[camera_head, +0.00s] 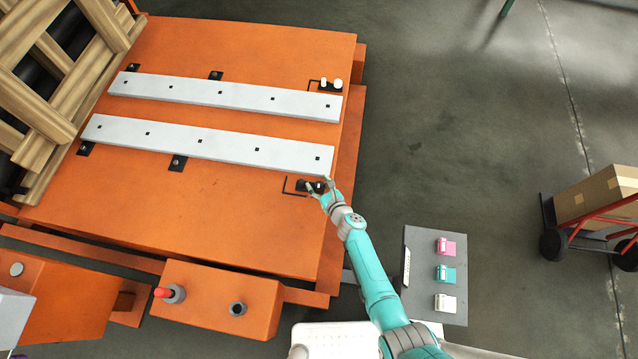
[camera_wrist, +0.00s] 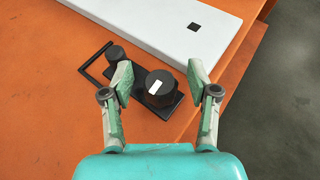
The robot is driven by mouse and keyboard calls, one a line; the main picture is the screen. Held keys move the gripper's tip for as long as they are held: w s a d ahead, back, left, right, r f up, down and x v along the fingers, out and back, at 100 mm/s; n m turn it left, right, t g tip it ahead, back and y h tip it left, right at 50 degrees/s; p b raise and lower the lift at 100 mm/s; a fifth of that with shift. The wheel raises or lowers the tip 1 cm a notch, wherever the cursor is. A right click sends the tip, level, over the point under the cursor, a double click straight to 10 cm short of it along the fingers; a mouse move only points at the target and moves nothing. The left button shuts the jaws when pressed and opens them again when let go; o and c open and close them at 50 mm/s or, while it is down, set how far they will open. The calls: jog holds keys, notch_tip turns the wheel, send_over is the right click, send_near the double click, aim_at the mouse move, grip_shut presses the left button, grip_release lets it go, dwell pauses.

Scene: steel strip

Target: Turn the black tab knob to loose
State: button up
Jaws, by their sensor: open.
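The black tab knob (camera_wrist: 160,88) is a round black cap with a white mark on its top, seen in the wrist view. It sits on a black base plate (camera_wrist: 140,101) on the orange table, beside the end of the near steel strip (camera_wrist: 187,22). My gripper (camera_wrist: 160,80) is open, with one finger on each side of the knob and a gap visible on both sides.
A second black post (camera_wrist: 116,54) and a bent black bar (camera_wrist: 93,62) are left of the knob. A far strip (camera_head: 225,93) has a similar clamp with white knobs (camera_head: 337,83). The orange table (camera_head: 190,225) ends just right of the knob. A grey panel (camera_head: 428,270) holds coloured blocks.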

grip_shut()
jog(key=shift+d+n+y, duration=0.1)
jog(key=shift+n+y, duration=0.4)
jog(key=shift+y, duration=0.1)
jog(key=n+g+y, duration=0.3)
jog(key=n, duration=0.1)
jog(key=shift+w+g+y, duration=0.15)
jog(key=shift+g+y, duration=0.15)
jog(key=shift+g, duration=0.1)
jog(key=shift+n+g+y, duration=0.7)
jog(key=shift+n+g, duration=0.7)
jog(key=shift+n+g+y, duration=0.4)
jog(key=shift+n+g, duration=0.4)
grip_release()
